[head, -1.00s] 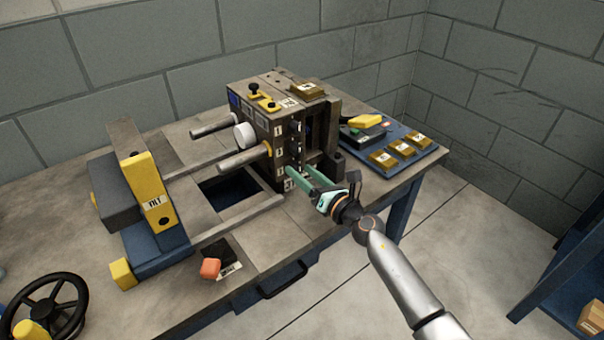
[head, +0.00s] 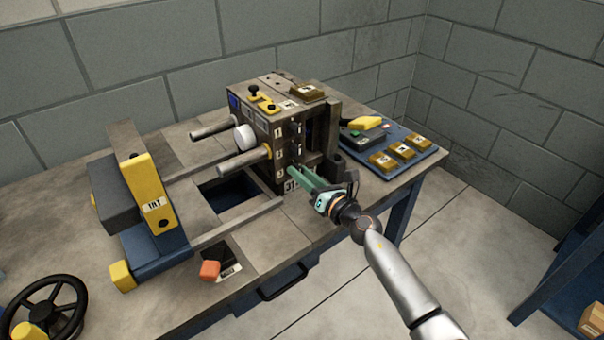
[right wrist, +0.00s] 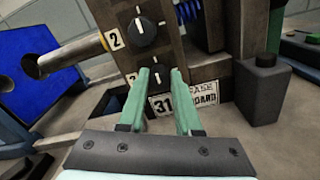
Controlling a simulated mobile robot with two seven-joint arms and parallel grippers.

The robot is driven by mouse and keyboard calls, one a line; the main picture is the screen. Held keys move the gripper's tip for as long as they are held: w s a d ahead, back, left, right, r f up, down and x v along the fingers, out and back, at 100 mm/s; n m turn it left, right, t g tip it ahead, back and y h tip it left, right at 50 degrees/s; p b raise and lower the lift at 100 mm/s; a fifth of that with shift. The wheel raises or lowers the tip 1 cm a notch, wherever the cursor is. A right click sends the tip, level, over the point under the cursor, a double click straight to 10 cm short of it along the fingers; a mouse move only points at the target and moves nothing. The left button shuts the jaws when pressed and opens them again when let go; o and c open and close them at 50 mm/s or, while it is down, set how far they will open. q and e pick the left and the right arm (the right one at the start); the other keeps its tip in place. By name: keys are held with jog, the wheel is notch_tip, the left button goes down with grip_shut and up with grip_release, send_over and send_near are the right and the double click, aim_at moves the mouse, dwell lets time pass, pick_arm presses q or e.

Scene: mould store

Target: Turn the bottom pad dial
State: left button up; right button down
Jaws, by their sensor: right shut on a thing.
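The dark mould block (head: 262,100) stands on the bench with a column of dials on its right face, beside white number labels. The top dial (head: 297,128) and the middle dial (head: 297,151) show in the head view; a dial beside the 2 label also shows in the right wrist view (right wrist: 146,28). The bottom dial (right wrist: 148,66) is partly hidden by my green fingers. My right gripper (head: 293,175) is shut on that dial, its fingertips (right wrist: 160,72) at the block's face. My left gripper is not in view.
A dark bottle-like post (right wrist: 262,88) stands to the right. A blue tray (head: 425,154) with brass blocks lies beyond. The yellow tilt stand (head: 143,180) is at left.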

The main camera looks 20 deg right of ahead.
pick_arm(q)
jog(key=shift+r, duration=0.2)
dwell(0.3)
pick_arm(e)
jog(key=m+p, duration=0.1)
jog(key=m, duration=0.2)
jog(key=shift+p, duration=0.3)
jog(key=m+p, duration=0.1)
jog(key=m, duration=0.2)
jog(key=shift+m, duration=0.4)
jog(key=m+p, duration=0.1)
jog(key=m, duration=0.3)
jog(key=shift+m+p, duration=0.3)
jog(key=shift+p, duration=0.1)
jog(key=shift+m+p, duration=0.3)
jog(key=shift+m, duration=0.6)
jog(key=shift+f+m+p, duration=0.1)
jog(key=shift+m+p, duration=0.3)
jog(key=shift+m, duration=0.8)
jog(key=shift+m+p, duration=0.3)
jog(key=shift+m, duration=0.6)
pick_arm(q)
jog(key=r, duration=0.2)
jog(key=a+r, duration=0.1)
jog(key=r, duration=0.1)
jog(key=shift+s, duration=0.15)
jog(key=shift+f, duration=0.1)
pick_arm(e)
jog(key=shift+f+m, duration=0.1)
jog(key=shift+m, duration=0.3)
